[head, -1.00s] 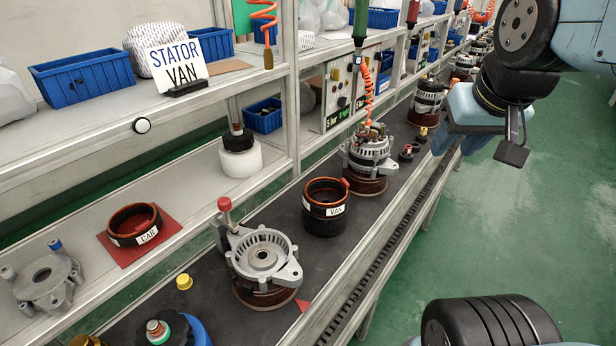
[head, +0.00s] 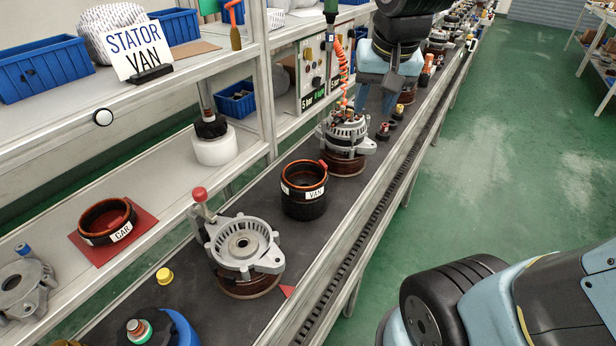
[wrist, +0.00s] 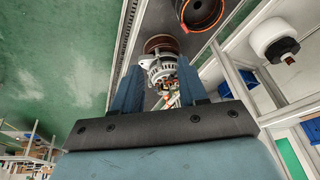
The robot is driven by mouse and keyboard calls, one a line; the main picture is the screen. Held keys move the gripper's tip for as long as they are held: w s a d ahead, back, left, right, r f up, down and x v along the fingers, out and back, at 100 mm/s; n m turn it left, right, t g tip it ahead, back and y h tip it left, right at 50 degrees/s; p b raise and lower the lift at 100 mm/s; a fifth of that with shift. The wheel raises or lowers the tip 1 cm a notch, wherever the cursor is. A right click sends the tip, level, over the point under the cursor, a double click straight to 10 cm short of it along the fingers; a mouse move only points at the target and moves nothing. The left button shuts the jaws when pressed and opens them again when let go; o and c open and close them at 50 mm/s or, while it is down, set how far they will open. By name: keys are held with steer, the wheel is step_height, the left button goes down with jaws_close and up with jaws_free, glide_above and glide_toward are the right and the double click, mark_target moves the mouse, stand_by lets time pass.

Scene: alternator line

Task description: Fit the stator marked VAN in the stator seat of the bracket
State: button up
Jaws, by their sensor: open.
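The stator marked VAN (head: 303,205), a black ring with an orange inner rim, stands upright on the dark bench; part of it shows at the top of the wrist view (wrist: 203,12). The grey bracket (head: 241,240) sits on a round brown base to its left and nearer, its seat facing up. A second stator marked CAR (head: 106,222) lies on a red mat on the shelf. My gripper (head: 378,98) is open and empty over the far part of the bench, beyond the VAN stator. The wrist view shows its two blue fingers (wrist: 160,82) apart.
An assembled alternator (head: 345,132) stands beyond the VAN stator, near my gripper. A red-knobbed clamp (head: 200,195) rises beside the bracket. A sign reading STATOR VAN (head: 137,50) stands on the upper shelf. Shelf posts border the bench; its right edge faces open floor.

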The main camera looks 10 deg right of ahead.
steer(key=w+a+f+g, duration=0.2)
steer(key=w+a+f, duration=0.3)
steer(key=w+a, duration=0.25)
steer(key=m, duration=0.2)
glide_above(283, 172)
step_height(283, 172, down, 7)
steer(key=shift+g+h, duration=0.3)
steer(key=f, duration=0.7)
steer(key=shift+w+d+f, duration=0.15)
steer(key=shift+w+f, duration=0.15)
steer(key=shift+w, duration=0.05)
steer(key=f, duration=0.4)
steer(key=shift+s+f, duration=0.15)
steer(key=shift+s, duration=0.05)
steer(key=shift+w+f, duration=0.1)
steer(key=shift+f, duration=0.45)
jaws_close()
